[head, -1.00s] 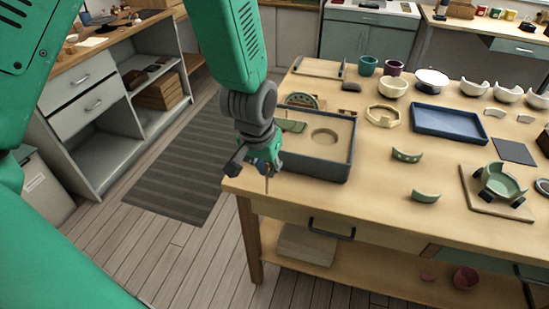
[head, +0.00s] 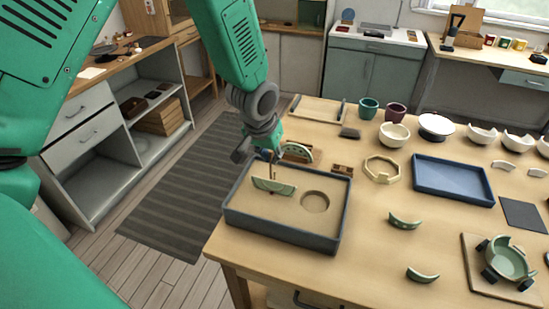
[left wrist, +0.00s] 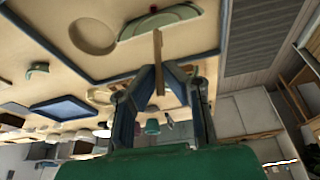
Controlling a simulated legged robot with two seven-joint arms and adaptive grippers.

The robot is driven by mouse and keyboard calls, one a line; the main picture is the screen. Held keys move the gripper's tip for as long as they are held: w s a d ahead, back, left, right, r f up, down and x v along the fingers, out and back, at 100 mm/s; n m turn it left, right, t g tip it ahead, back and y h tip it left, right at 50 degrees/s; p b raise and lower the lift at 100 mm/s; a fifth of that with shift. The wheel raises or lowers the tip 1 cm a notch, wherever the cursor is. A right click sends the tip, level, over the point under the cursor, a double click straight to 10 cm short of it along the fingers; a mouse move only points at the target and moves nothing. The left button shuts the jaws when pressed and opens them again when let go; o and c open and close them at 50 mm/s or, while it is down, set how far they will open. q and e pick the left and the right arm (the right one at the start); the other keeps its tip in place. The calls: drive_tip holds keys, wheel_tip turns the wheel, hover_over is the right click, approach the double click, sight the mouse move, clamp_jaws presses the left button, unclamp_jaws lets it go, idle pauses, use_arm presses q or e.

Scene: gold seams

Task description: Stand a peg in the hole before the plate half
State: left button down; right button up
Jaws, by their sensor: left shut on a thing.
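A sand tray (head: 335,224) with a grey rim stands at the left end of the wooden table. In it a pale green plate half (head: 275,187) stands with its straight edge up, beside a round hollow (head: 315,202). My left gripper (head: 270,157) is above the tray's back left part, shut on a thin wooden peg (head: 271,170) that points down at the plate half. In the left wrist view, the fingers (left wrist: 163,78) grip the peg (left wrist: 158,50), whose tip overlaps the plate half (left wrist: 160,20). The hole is hidden, and I cannot tell whether the tip touches anything. My right gripper is out of view.
Behind the tray are a green arched piece (head: 297,151) and a small brown block (head: 343,169). A blue tray (head: 453,181), cups, bowls and loose green shards lie to the right. The table's left edge is close to the sand tray.

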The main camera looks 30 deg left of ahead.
sight(271, 170)
use_arm(q)
drive_tip(key=shift+s+f, duration=0.1)
drive_tip(key=shift+f, duration=0.25)
drive_tip(key=shift+b+x, duration=0.75)
drive_tip(key=shift+x, duration=0.1)
drive_tip(key=shift+d+f+b, duration=0.15)
drive_tip(key=shift+f+b, duration=0.5)
drive_tip(key=shift+s+d+f+b, duration=0.1)
drive_tip(key=shift+d+f+b, duration=0.05)
drive_tip(key=shift+f+b, duration=0.4)
drive_tip(key=shift+a, duration=0.3)
drive_tip(key=shift+d, duration=0.2)
drive_tip(key=shift+a+p, duration=0.1)
drive_tip(key=shift+p, duration=0.35)
drive_tip(key=shift+f, duration=0.35)
